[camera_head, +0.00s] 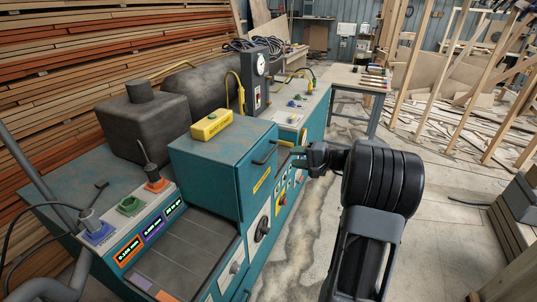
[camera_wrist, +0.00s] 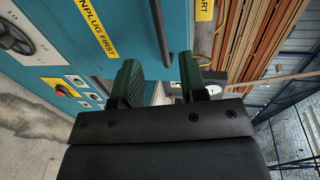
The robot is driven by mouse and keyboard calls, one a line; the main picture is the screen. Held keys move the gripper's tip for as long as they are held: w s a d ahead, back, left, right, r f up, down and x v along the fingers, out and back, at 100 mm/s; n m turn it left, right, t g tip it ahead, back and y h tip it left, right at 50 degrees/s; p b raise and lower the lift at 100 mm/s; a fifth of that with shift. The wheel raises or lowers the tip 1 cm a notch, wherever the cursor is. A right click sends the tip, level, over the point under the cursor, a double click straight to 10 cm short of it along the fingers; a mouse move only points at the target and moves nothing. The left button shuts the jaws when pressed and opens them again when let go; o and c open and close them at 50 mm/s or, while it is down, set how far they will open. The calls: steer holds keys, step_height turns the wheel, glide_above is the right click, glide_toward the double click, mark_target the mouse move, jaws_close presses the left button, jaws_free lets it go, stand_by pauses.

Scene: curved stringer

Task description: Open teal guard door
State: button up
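The teal guard door (camera_head: 258,185) is the front face of a worn teal box on the machine. It looks closed, with a yellow "unplug first" label (camera_head: 261,181) and a dark bar handle (camera_head: 265,153) near its top. In the wrist view the teal panel (camera_wrist: 130,35) fills the upper middle, and the dark handle (camera_wrist: 159,30) shows just beyond the gap between my fingers. My gripper (camera_head: 300,157) is just right of the door in the head view. Its two green fingers (camera_wrist: 158,75) are apart with nothing clearly between them. Contact with the handle is not visible.
A yellow box (camera_head: 211,124) sits on top of the teal box. A workbench (camera_head: 358,78) stands behind. The concrete floor (camera_head: 315,235) in front of the machine is clear.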

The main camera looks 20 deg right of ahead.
mark_target(269, 154)
steer(key=p+x, duration=0.2)
steer(key=x, duration=0.8)
steer(key=shift+a, duration=0.2)
steer(key=shift+c, duration=0.2)
jaws_close()
